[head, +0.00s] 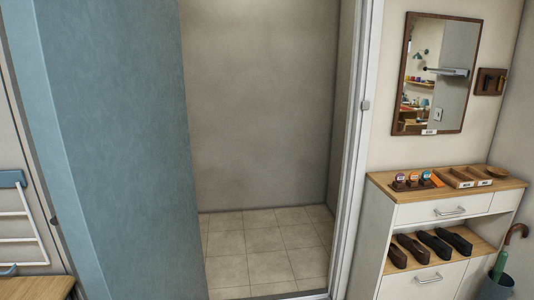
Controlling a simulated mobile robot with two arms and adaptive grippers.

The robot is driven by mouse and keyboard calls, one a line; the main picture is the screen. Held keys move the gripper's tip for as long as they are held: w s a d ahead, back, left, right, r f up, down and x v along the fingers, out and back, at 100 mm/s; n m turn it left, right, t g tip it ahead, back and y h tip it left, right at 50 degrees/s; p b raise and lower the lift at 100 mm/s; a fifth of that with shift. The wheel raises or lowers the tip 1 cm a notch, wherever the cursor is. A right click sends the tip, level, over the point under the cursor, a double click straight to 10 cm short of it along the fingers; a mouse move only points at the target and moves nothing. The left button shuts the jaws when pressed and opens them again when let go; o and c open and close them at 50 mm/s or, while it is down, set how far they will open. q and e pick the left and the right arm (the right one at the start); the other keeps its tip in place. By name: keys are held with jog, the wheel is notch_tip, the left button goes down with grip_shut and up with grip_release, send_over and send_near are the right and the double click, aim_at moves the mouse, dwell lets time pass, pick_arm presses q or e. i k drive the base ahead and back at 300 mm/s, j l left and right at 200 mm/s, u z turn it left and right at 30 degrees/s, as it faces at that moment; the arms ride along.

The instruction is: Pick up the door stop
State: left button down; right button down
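I cannot make out a door stop anywhere in the head view. A doorway stands open in the middle, with a bare tiled floor (265,247) behind it. A large blue panel (120,150), which looks like a door, fills the left side and hides what is behind it. Neither of my grippers is in view.
A white cabinet (425,215) with a wooden top stands at the right. On it are several small items and a compartment tray (468,178); dark shoes (433,242) sit on its shelf. A blue-grey bin (497,288) holds an umbrella. A mirror (437,72) hangs above.

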aim_at(436, 182)
jog(key=i+l, duration=0.15)
jog(key=l, duration=0.25)
jog(key=i+l+u, duration=0.15)
jog(key=l, duration=0.25)
jog(key=i+l, duration=0.15)
jog(key=l, duration=0.25)
jog(key=i+l+u, duration=0.1)
jog(key=l, duration=0.3)
jog(key=i+l, duration=0.1)
jog(key=l, duration=0.35)
jog(key=i+l+u, duration=0.15)
jog(key=l, duration=0.7)
jog(key=i+u, duration=0.05)
jog(key=i, duration=0.05)
